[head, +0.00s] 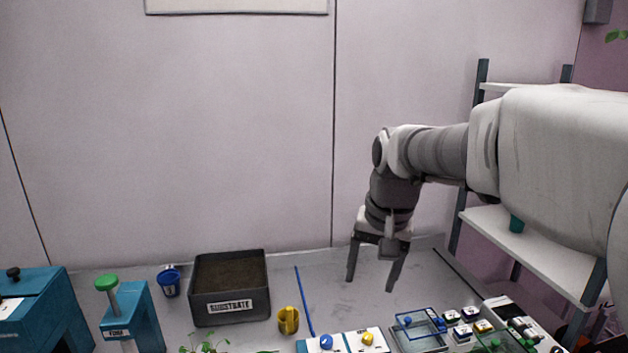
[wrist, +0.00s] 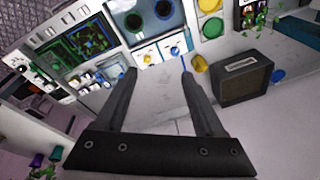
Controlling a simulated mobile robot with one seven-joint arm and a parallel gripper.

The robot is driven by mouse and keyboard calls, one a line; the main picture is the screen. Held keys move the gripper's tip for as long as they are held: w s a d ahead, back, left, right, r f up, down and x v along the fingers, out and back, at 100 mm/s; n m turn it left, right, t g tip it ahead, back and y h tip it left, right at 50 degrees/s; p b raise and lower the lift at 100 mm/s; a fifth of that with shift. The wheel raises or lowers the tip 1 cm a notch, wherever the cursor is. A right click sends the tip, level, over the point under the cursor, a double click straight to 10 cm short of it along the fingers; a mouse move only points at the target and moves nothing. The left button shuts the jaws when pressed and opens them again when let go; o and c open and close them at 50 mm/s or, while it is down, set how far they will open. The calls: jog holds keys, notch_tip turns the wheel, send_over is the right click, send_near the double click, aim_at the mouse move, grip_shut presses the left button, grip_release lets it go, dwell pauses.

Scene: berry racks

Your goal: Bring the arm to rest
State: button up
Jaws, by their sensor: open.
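My gripper (head: 369,281) hangs from my bent arm over the back right of the bench in the head view, fingers pointing down. Its two dark fingers are spread apart with nothing between them. In the wrist view my gripper (wrist: 158,75) is also open and empty. The bare bench top (head: 350,305) lies below the fingers, and they look clear of everything on it.
A substrate box (head: 229,308), a blue cup (head: 169,283), a yellow cup (head: 288,320) and a blue rod (head: 304,300) are left of my gripper. Panels with knobs (head: 346,342) line the front. A white shelf rack (head: 535,255) stands right, near my arm.

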jog(key=s+d+f+n+t, duration=0.1)
jog(key=s+d+n+t, duration=0.2)
jog(key=s, duration=1.5)
jog(key=shift+s+d+f+h, duration=0.2)
jog(key=shift+s+d+h, duration=0.2)
jog(key=shift+d, duration=0.3)
